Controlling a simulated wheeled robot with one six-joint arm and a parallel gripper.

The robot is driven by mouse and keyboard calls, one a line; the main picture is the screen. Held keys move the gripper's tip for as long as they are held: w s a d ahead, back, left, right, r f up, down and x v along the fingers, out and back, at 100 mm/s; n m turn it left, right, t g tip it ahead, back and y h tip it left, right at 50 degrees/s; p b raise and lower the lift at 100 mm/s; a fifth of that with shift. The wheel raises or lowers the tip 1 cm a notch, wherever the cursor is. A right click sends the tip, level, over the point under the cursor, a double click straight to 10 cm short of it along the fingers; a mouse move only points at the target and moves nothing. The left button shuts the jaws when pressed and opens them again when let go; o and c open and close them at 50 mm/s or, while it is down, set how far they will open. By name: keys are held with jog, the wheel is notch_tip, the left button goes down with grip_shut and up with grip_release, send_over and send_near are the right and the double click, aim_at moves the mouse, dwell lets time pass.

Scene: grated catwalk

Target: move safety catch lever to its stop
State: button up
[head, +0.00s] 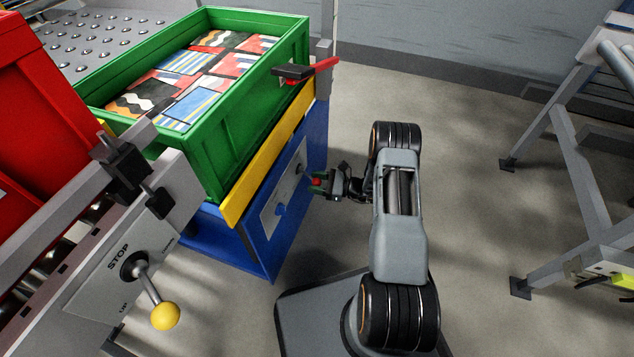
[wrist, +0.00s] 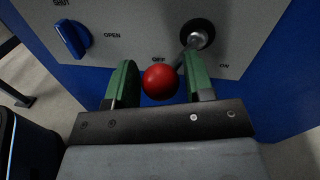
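A lever with a red ball knob (wrist: 160,82) sticks out of a grey plate (wrist: 110,30) on the blue cabinet; its shaft runs to a round pivot at upper right in the wrist view. In the head view my gripper (head: 319,183) is at the cabinet's right face. No label names the safety catch lever; a yellow-ball lever (head: 164,315) and a red-handled lever (head: 315,70) also show.
A blue knob (wrist: 72,38) beside "OPEN" sits left of the lever. A green crate (head: 230,145) of patterned boxes stands above the blue cabinet (head: 245,245). The yellow-ball lever's plate reads "STOP" and "UP". Floor right of my arm is clear up to a grey frame (head: 575,160).

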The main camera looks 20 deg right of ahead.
jog(key=c, duration=0.5)
jog(key=shift+s, duration=0.1)
jog(key=shift+c, duration=0.2)
